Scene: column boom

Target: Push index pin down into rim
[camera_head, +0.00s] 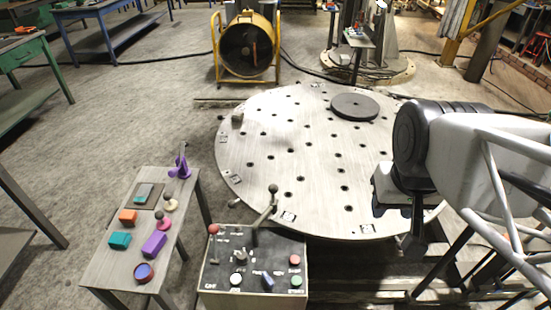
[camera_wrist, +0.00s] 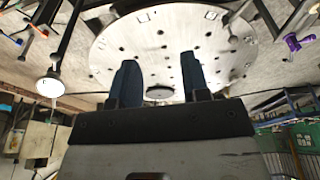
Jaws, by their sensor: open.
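The large round steel table (camera_head: 300,160) has a flat top with many dark holes and several small square marks along its rim. A small knobbed rod (camera_head: 234,203) stands at the rim's front left; I cannot tell for sure whether it is the index pin. My gripper (camera_wrist: 157,62) is open, with two dark blue fingers apart and nothing between them in the wrist view. The round table (camera_wrist: 115,45) lies beyond the fingers there. In the head view my arm is at the table's right side, and the fingers cannot be made out.
A dark round disc (camera_head: 355,106) lies on the table's far side. A control box (camera_head: 252,272) with buttons and a ball-topped lever (camera_head: 265,207) stands in front. A side bench (camera_head: 110,268) at left holds colored blocks and a purple piece (camera_head: 180,168). A yellow-framed fan (camera_head: 247,48) stands behind.

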